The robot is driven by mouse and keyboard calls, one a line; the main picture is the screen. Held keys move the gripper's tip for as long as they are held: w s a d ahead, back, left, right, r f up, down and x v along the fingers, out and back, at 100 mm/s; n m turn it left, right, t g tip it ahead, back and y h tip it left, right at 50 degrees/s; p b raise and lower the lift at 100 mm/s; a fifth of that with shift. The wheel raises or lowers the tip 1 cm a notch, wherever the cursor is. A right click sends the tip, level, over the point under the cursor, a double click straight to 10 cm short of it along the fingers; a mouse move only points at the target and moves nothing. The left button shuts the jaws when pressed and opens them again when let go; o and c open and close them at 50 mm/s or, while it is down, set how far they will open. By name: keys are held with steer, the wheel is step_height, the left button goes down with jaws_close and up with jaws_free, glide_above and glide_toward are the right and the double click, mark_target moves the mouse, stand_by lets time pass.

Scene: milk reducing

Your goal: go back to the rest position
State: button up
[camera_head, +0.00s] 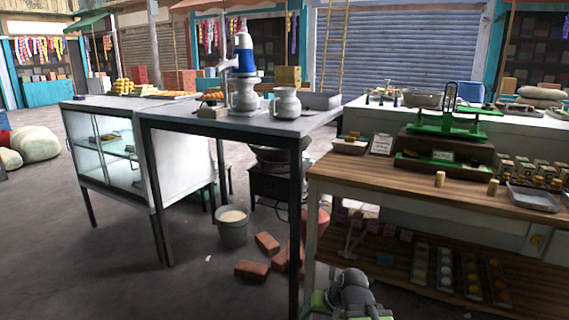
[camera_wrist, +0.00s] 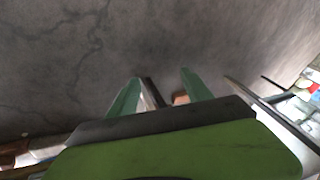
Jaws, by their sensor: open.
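My gripper (camera_wrist: 160,77) shows in the wrist view with its two green fingers spread apart. No object is held between them. The cracked grey floor (camera_wrist: 60,60) fills most of that view beyond the fingers. In the head view, a grey and green part of my arm (camera_head: 352,290) is low at the bottom edge, in front of the wooden table (camera_head: 335,180). The fingertips cannot be made out in the head view.
A metal table (camera_head: 180,115) with metal pots (camera_head: 287,103) stands at centre. A bucket of whitish liquid (camera_head: 233,228) and loose bricks (camera_head: 252,270) are on the floor. A green scale (camera_head: 445,125) stands at right. The floor at lower left is clear.

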steer(key=s+d+f+g+h+p, duration=0.1)
steer(key=s+d+g+h, duration=0.3)
steer(key=s+d, duration=0.4)
step_height(320, 180, up, 26)
steer(key=p, duration=2.6)
steer(key=shift+w+a+f+n, duration=0.2)
steer(key=shift+w+a+n, duration=0.05)
steer(key=shift+n, duration=0.05)
